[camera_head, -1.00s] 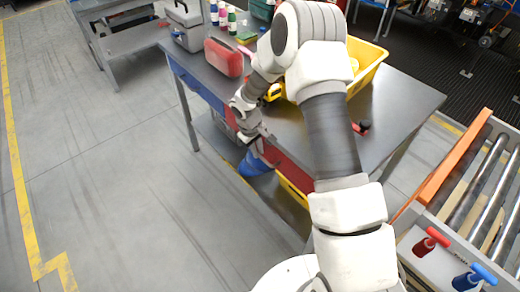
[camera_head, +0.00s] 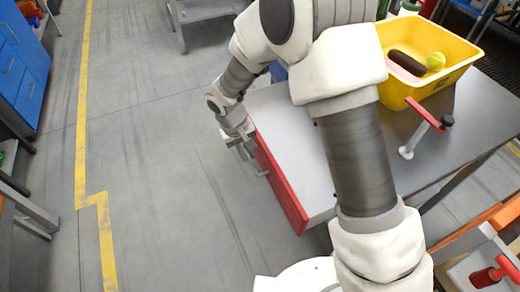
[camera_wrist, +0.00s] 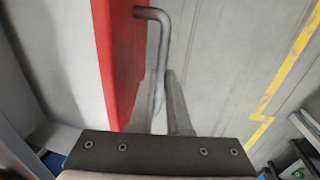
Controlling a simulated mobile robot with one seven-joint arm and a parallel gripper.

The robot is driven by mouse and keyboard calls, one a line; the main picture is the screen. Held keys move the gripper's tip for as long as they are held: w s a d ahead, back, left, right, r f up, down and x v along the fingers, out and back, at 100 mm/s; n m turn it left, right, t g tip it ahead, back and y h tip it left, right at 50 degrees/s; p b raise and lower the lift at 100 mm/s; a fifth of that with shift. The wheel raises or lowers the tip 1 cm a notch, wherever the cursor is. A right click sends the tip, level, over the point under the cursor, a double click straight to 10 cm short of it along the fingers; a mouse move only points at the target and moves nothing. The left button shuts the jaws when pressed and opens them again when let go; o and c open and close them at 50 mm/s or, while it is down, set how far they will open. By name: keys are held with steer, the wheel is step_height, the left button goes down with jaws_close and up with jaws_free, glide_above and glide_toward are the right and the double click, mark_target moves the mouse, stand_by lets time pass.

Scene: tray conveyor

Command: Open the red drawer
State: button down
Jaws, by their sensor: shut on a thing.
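The red drawer's front (camera_head: 282,188) stands out from the workbench, with a light grey inside (camera_head: 290,125) showing behind it. The visible part of the inside is bare; my arm hides some of it. My gripper (camera_head: 251,158) is at the outer side of the red front. In the wrist view the red front (camera_wrist: 122,60) is at the left, with a bent grey bar handle (camera_wrist: 158,40) on it. My gripper (camera_wrist: 166,105) is shut on the handle, its fingers along the bar.
A yellow bin (camera_head: 425,75) with a tennis ball (camera_head: 435,61) and a dark object stands on the workbench (camera_head: 475,115). A red-handled tool (camera_head: 428,116) is beside it. The grey floor left of the drawer is clear up to a yellow line (camera_head: 84,110).

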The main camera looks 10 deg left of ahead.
steer(key=shift+s+a, duration=0.15)
steer(key=shift+a, duration=0.05)
steer(key=c, duration=1.2)
jaws_free()
steer(key=shift+o, duration=0.2)
steer(key=shift+r, duration=0.1)
step_height(320, 180, up, 17)
steer(key=s+a+p, duration=0.1)
steer(key=a+p, duration=0.1)
steer(key=shift+s+a+p, duration=0.35)
steer(key=shift+a, duration=0.05)
